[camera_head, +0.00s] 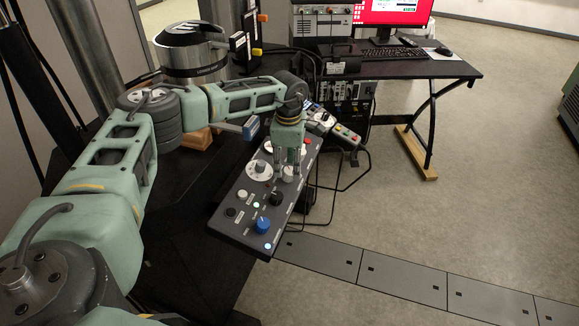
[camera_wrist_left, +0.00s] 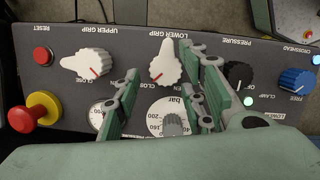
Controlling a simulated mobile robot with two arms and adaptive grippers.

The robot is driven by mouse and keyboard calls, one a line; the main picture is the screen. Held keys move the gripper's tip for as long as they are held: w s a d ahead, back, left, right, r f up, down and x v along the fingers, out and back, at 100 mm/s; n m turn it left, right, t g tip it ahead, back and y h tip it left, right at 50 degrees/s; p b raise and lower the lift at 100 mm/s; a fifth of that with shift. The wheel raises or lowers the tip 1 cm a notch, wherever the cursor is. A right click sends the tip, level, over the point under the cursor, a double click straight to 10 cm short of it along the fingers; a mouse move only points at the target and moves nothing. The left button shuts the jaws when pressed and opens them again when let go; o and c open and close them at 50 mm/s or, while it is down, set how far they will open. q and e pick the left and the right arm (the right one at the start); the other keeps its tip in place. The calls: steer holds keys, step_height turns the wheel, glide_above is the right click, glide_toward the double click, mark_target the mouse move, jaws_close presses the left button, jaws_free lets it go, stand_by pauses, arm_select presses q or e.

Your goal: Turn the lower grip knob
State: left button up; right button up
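The lower grip knob (camera_wrist_left: 165,63) is a white pointer knob with a red line, under an upside-down "LOWER GRIP" label in the left wrist view. The similar upper grip knob (camera_wrist_left: 90,64) is to its left. In the head view my left gripper (camera_head: 288,168) reaches down over the control panel (camera_head: 236,205), largely covering the white knob there. In the left wrist view my left gripper (camera_wrist_left: 158,68) is open, with fingers on both sides of the lower grip knob. The right-hand finger is close to the knob; I cannot tell whether it touches.
A black pressure knob (camera_wrist_left: 238,75) and a blue knob (camera_wrist_left: 296,81) lie to the right. A red reset button (camera_wrist_left: 42,56) and a red-and-yellow stop button (camera_wrist_left: 28,113) are at left. A handheld controller (camera_head: 345,135) and cables are beside the panel.

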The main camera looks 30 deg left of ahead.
arm_select(q)
steer(key=shift+f, duration=1.05)
steer(key=shift+c, duration=0.3)
steer(key=shift+w+r, duration=0.1)
steer(key=shift+r, duration=0.1)
jaws_close()
